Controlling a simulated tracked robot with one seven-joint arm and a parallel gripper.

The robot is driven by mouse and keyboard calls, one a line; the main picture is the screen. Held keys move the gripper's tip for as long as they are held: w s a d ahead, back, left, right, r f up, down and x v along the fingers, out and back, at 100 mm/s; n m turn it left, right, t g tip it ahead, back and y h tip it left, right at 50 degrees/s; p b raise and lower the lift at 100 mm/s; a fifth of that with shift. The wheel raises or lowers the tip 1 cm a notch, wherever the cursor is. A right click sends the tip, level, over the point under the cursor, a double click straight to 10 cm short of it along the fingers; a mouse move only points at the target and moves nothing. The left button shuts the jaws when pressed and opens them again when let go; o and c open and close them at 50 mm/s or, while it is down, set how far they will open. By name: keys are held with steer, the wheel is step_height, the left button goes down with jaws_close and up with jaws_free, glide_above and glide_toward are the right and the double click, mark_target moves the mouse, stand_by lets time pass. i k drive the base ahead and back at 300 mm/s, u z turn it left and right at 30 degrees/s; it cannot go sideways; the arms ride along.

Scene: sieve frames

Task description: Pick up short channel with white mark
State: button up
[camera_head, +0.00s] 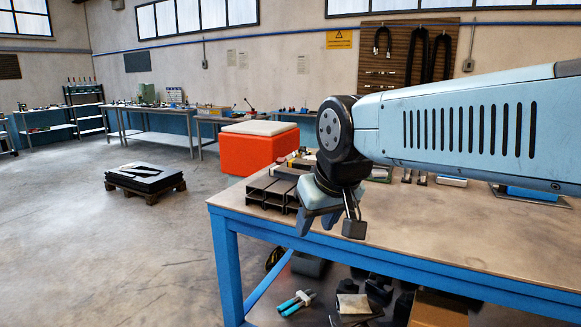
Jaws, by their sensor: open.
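Several dark channels (264,190) lie side by side at the left end of the blue-framed workbench (430,225), with their hollow ends facing me. I cannot make out a white mark on any of them, nor tell which is the short one. My gripper (318,222) is open and points down near the bench's front edge, just right of the channels. It covers part of their right side in this view. I see nothing between its fingers.
Small items (299,158) lie behind the channels. Metal parts (414,177) lie farther right, beyond my arm. Pliers (296,302) and dark parts rest below the bench top. The bench top right of my gripper is mostly bare. An orange box (258,150) stands behind the bench.

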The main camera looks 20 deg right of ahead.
mark_target(293, 174)
steer(key=z, duration=0.05)
steer(key=i, duration=0.9)
steer(key=z, duration=0.1)
